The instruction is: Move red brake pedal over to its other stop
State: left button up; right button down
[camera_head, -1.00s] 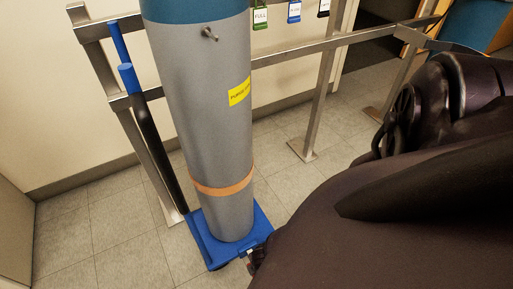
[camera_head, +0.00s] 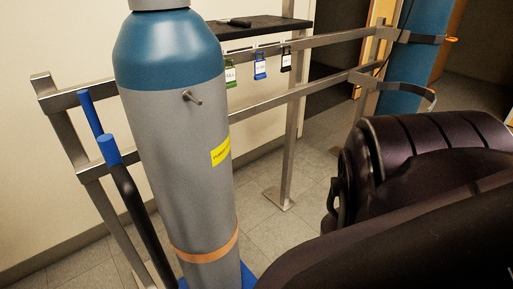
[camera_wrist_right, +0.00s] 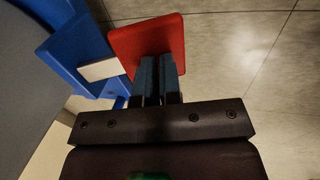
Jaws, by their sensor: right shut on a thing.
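The red brake pedal (camera_wrist_right: 140,36), a flat red plate, shows at the top middle of the right wrist view, beside the blue cart base (camera_wrist_right: 66,58). A small white block (camera_wrist_right: 100,69) lies between them. My right gripper (camera_wrist_right: 158,62) is at the pedal, its two blue-grey fingers close together and shut on it. The fingers cover part of the pedal. In the head view the pedal and my right gripper are hidden; the cart base (camera_head: 246,278) shows only as a sliver under the tall grey gas cylinder (camera_head: 180,150). My left gripper is in neither view.
A metal rail (camera_head: 262,106) with hanging tags (camera_head: 260,67) runs behind the cylinder, below a dark shelf (camera_head: 255,28). The cart's blue-tipped handle (camera_head: 108,150) stands at left. A second blue cylinder (camera_head: 415,60) is strapped at the back right. Tiled floor lies open in the wrist view.

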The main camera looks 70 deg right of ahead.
jog(key=shift+s+d+f, duration=0.1)
jog(key=shift+s+d, duration=0.05)
jog(key=shift+s, duration=0.45)
jog(key=shift+r+p, duration=0.2)
jog(key=shift+p, duration=0.15)
pick_arm(q)
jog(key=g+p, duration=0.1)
jog(key=p, duration=0.2)
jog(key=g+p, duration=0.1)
jog(key=p, duration=0.2)
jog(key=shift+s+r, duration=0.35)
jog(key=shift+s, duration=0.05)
pick_arm(e)
jog(key=w+v, duration=0.2)
jog(key=v, duration=0.8)
jog(key=shift+s+a+r, duration=0.25)
jog(key=shift+s+r, duration=0.05)
jog(key=shift+s, duration=0.2)
